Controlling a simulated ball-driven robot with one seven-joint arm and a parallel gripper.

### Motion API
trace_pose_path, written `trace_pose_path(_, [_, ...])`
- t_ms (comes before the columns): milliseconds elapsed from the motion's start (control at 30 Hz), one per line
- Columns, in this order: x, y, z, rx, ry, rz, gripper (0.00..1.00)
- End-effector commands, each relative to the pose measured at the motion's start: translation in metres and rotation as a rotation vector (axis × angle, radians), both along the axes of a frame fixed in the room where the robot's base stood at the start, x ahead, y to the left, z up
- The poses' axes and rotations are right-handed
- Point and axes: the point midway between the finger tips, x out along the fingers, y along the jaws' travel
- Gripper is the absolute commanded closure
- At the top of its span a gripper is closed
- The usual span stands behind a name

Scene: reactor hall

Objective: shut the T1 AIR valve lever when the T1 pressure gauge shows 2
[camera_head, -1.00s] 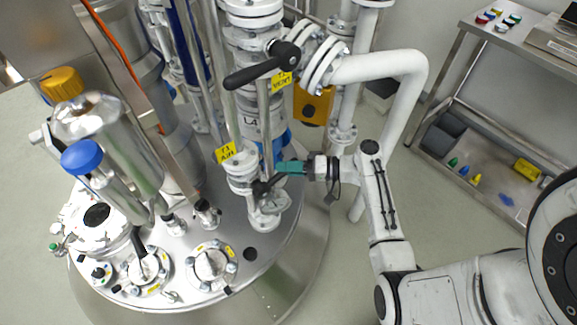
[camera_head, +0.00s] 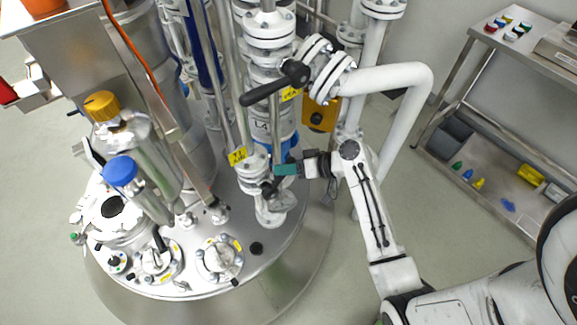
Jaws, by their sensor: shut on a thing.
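The yellow T1 AIR label (camera_head: 237,155) hangs on the thin pipework above the reactor lid. The black T1 AIR valve lever (camera_head: 268,188) is just below and to the right of it, on a white flanged valve. My gripper (camera_head: 278,170), with teal fingers, reaches in from the right and is shut on the lever's outer end. The fingers hide part of that lever, so its exact angle is hard to tell. I cannot make out a readable T1 pressure gauge in this view.
A larger black lever (camera_head: 275,84) with a yellow tag sits above my gripper. A thick white pipe (camera_head: 400,75) bends down behind my arm. A steel shelf (camera_head: 500,130) is at right.

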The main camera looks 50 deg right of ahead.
Motion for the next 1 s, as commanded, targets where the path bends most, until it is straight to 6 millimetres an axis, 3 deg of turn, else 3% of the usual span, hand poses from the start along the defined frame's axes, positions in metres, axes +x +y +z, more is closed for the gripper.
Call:
trace_pose_path(333, [0.002,0.001,0.002,0.0,-0.004,0.002,1.0])
trace_pose_path(367, [0.002,0.001,0.001,0.0,-0.004,0.002,0.69])
trace_pose_path(533, [0.001,0.001,0.0,0.0,-0.002,0.0,0.52])
trace_pose_path(833, [-0.001,-0.001,0.0,0.0,0.0,-0.002,0.51])
trace_pose_path(1000, [-0.017,-0.008,0.008,0.0,0.0,-0.003,0.51])
